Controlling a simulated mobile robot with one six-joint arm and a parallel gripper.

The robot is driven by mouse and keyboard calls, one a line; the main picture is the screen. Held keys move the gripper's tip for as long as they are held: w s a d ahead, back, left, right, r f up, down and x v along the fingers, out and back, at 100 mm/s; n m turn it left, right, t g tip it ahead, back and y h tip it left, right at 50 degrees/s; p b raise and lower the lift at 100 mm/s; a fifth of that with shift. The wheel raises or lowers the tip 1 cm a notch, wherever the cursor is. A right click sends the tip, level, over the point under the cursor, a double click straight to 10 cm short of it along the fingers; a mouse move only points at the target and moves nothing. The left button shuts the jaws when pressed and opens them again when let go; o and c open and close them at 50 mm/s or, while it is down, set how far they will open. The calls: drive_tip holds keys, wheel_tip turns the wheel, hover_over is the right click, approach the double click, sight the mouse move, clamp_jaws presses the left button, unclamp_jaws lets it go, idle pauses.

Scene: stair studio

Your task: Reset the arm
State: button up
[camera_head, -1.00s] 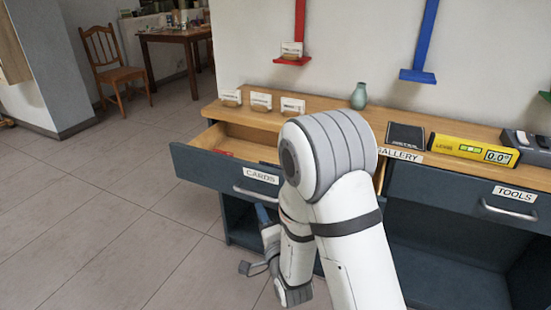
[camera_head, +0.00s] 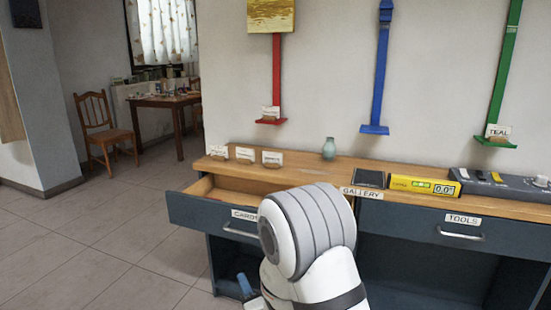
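My arm is folded low in front of the cabinet, and its white and grey elbow hides part of the drawer labelled CARDS. The end of the arm runs below the lower edge of the picture, so my gripper's fingers do not show. The CARDS drawer (camera_head: 185,206) stands pulled open at the left of the cabinet. What lies deep inside it is hidden. The TOOLS drawer (camera_head: 430,233) at the right looks shut.
Red (camera_head: 277,80), blue (camera_head: 381,75) and green (camera_head: 506,70) wall rails hang above. The floor at left (camera_head: 100,235) is clear.

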drive_tip(key=d+r+n+g+h+p, duration=0.3)
drive_tip(key=d+r+p, duration=0.35)
drive_tip(key=r, duration=0.25)
drive_tip(key=d+r+n+g+h+p, duration=0.3)
drive_tip(key=d+r+g+p, duration=0.1)
drive_tip(key=d+r+p, duration=0.3)
drive_tip(key=s+d+r+n+g+p, duration=0.1)
drive_tip(key=s+d+r+g+p, duration=0.1)
drive_tip(key=s+r, duration=0.3)
drive_tip(key=s+d+r+n+g+h+p, duration=0.1)
drive_tip(key=s+d+r+n+g+p, duration=0.1)
drive_tip(key=s, duration=0.7)
drive_tip(key=s+d+r+n+g+h+p, duration=0.1)
drive_tip(key=s+d+r+n+g+p, duration=0.1)
drive_tip(key=s+d+r+g+p, duration=0.2)
drive_tip(key=s+d+r+p, duration=0.1)
drive_tip(key=s+r+p, duration=0.2)
drive_tip(key=r, duration=0.3)
drive_tip(key=shift+s+d+r, duration=0.2)
drive_tip(key=shift+s, duration=0.05)
